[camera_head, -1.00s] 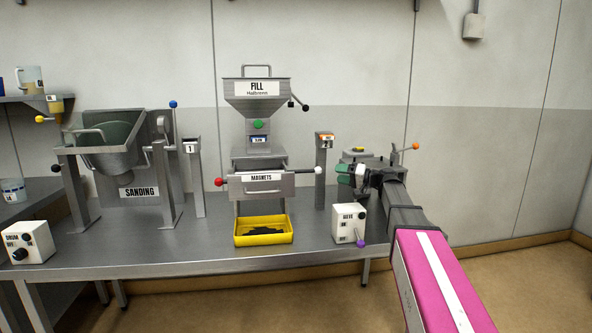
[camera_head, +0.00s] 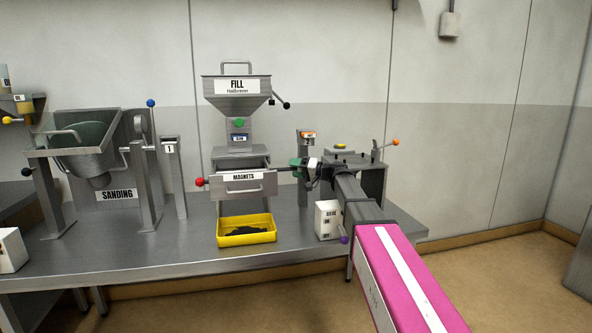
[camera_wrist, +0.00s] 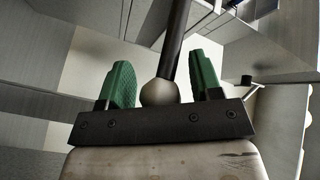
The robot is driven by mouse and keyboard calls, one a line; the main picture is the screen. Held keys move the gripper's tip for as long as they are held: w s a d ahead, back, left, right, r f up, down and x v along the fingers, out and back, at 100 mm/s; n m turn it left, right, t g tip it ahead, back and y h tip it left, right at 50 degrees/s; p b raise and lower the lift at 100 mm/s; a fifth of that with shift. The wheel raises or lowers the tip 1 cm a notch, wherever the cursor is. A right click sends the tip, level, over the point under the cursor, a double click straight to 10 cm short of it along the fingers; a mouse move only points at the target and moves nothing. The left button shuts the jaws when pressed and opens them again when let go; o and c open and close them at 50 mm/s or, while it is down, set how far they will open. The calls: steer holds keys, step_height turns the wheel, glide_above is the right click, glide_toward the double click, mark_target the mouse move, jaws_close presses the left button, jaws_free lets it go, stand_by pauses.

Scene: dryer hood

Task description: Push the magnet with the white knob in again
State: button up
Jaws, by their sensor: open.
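The steel MAGNETS unit (camera_head: 245,186) stands mid-table under the FILL hopper. A red knob (camera_head: 199,182) ends the rod on its left side. A dark rod (camera_head: 285,169) comes out of its right side toward my gripper (camera_head: 299,164). In the head view the white knob is hidden behind my gripper. In the wrist view the pale round knob (camera_wrist: 160,92) sits on the end of the dark rod (camera_wrist: 175,45), between the two green fingers of my gripper (camera_wrist: 160,72) and close to the palm bar. The fingers are open, with gaps on both sides of the knob.
A yellow tray (camera_head: 246,238) with dark pieces stands below the unit. A white control box (camera_head: 328,218) with a purple knob is below my gripper. A grey machine (camera_head: 372,172) stands to the right.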

jaws_close()
steer(key=a, duration=0.2)
steer(key=s+a, duration=0.1)
steer(key=a, duration=0.1)
steer(key=shift+s+a+f, duration=0.1)
steer(key=shift+f, duration=0.05)
jaws_free()
steer(key=v, duration=1)
steer(key=shift+d, duration=0.4)
